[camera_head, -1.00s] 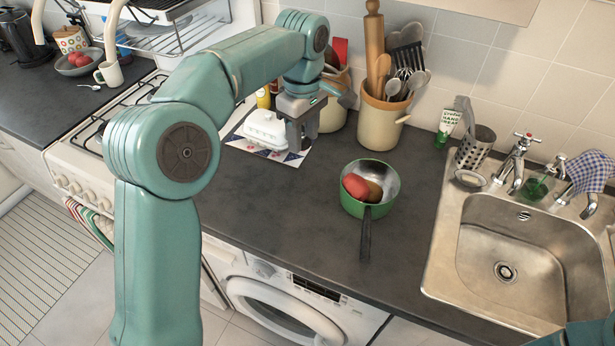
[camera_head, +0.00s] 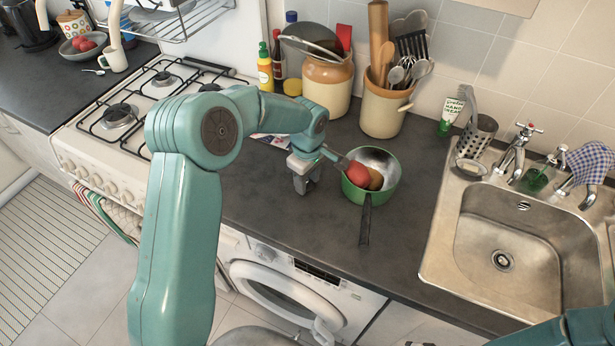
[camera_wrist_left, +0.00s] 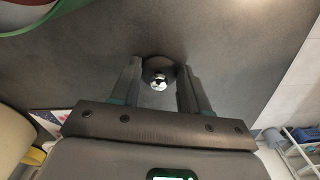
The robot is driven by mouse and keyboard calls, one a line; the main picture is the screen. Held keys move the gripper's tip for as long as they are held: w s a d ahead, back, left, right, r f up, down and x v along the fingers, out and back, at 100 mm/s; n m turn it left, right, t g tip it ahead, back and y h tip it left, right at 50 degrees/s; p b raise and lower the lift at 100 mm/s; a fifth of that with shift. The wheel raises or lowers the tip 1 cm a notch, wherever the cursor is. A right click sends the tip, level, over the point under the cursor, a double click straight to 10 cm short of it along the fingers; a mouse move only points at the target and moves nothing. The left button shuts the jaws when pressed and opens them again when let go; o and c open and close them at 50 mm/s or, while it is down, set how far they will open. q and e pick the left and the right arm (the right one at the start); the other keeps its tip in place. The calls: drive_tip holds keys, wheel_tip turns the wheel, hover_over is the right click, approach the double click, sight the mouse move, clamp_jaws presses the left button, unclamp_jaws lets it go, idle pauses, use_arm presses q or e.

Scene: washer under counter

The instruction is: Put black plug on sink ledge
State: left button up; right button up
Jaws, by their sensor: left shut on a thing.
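The black plug (camera_wrist_left: 159,78) is a small dark round piece with a shiny metal middle. In the left wrist view it sits between the fingers of my left gripper (camera_wrist_left: 158,90), which is shut on it. In the head view my left gripper (camera_head: 301,184) points down just above the dark counter, left of the green pan; the plug cannot be made out there. The sink ledge (camera_head: 441,240) is the steel rim around the basin, well to the right of the gripper. My right gripper is out of view.
The green pan (camera_head: 349,190) with red and brown items stands close right of my left gripper, its handle toward the front edge. Utensil crocks (camera_head: 382,115) stand behind. A strainer (camera_head: 478,137), taps (camera_head: 515,152) and a checked cloth (camera_head: 590,164) crowd the sink's back. Counter between pan and sink is clear.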

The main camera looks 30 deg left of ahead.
use_arm(q)
drive_tip(key=shift+f, duration=0.2)
drive_tip(key=o, duration=1.1)
drive_tip(key=shift+c, duration=0.2)
drive_tip(key=shift+r, duration=0.15)
